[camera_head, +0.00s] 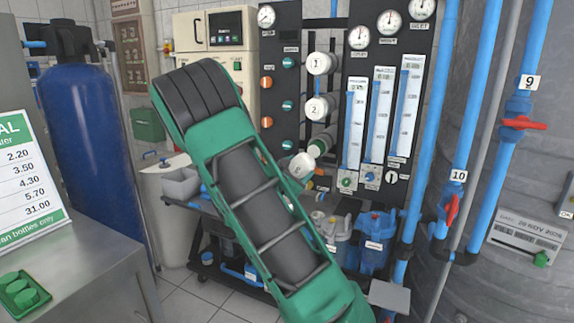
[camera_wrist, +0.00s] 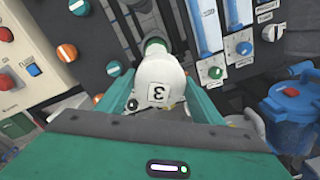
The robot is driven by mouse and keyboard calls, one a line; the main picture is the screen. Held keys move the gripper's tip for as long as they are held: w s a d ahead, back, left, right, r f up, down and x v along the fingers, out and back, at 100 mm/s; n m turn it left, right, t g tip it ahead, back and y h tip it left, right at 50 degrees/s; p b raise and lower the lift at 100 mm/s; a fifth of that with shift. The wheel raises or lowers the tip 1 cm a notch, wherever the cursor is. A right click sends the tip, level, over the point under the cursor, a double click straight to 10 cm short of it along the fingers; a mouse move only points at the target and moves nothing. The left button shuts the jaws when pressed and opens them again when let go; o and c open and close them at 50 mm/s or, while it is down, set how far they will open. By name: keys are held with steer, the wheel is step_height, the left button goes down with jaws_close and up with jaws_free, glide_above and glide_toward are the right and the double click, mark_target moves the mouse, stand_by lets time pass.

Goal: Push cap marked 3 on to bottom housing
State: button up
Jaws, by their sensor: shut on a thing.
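The white cap marked 3 (camera_wrist: 158,88) is between the fingers of my gripper (camera_wrist: 161,100) in the wrist view. The gripper is shut on it. The cap (camera_head: 302,165) also shows in the head view, just beyond my arm, which hides most of the gripper. The bottom housing is the lowest of the stacked tubes on the rack. Its green end (camera_head: 316,149) lies just up and right of the cap, and it shows behind the cap in the wrist view (camera_wrist: 153,44). I cannot tell whether cap and housing touch.
Caps marked 1 (camera_head: 318,63) and 2 (camera_head: 319,107) sit on the housings above. The dark panel (camera_head: 281,100) with knobs and the flow meters (camera_head: 380,115) stand close by. A blue filter bowl (camera_head: 376,243) is low on the right. A counter (camera_head: 85,265) is at left.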

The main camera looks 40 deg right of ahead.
mark_target(314, 150)
steer(key=shift+d+r, duration=0.35)
steer(key=shift+r, duration=0.4)
steer(key=shift+w+d, duration=0.15)
steer(key=shift+x, duration=1.55)
steer(key=shift+w+x, duration=0.2)
steer(key=shift+x, duration=1.35)
steer(key=shift+r, duration=0.1)
steer(key=shift+d+r, duration=0.15)
steer(key=shift+d, duration=0.15)
steer(key=shift+x, duration=2.55)
steer(key=o, duration=1.2)
steer(key=shift+r, duration=0.1)
steer(key=shift+c, duration=0.2)
